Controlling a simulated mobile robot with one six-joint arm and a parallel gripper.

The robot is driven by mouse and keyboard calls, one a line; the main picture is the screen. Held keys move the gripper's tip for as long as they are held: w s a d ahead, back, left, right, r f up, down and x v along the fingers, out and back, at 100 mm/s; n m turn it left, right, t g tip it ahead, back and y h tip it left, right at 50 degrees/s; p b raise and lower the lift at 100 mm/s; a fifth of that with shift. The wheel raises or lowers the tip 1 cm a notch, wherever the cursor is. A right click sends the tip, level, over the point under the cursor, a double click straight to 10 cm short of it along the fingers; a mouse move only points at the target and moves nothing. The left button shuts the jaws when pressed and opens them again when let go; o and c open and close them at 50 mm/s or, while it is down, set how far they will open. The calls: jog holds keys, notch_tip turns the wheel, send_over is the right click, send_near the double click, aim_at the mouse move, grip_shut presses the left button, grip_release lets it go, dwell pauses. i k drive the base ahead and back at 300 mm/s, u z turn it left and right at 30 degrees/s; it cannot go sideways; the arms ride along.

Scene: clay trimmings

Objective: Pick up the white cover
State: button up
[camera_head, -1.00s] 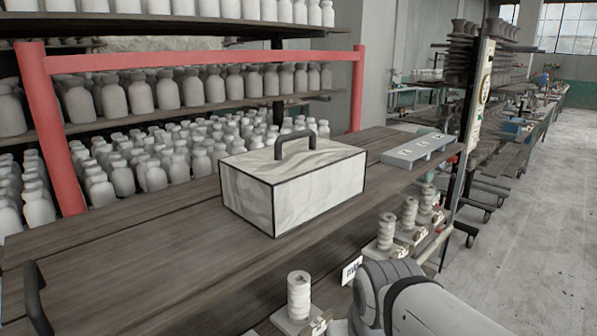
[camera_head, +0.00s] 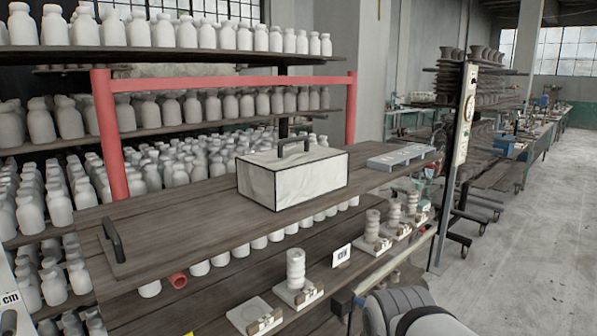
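The white cover (camera_head: 300,186) is a box-shaped cover with dark edges and a dark grey handle (camera_head: 294,146) on top. It sits upright on the dark wooden upper board (camera_head: 175,215), right of the middle. Part of my arm shows at the bottom edge, right of centre, below and in front of the cover and apart from it. My gripper is out of the picture.
A grey slotted block (camera_head: 402,156) lies right of the cover. Stacked clay pieces (camera_head: 296,268) stand on a lower shelf. A red frame (camera_head: 108,135) and shelves of pale bottles stand behind. Floor at right is clear.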

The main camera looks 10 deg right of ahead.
aim_at(279, 179)
jog(key=u, duration=0.2)
jog(key=i, duration=0.85)
jog(key=z, duration=0.1)
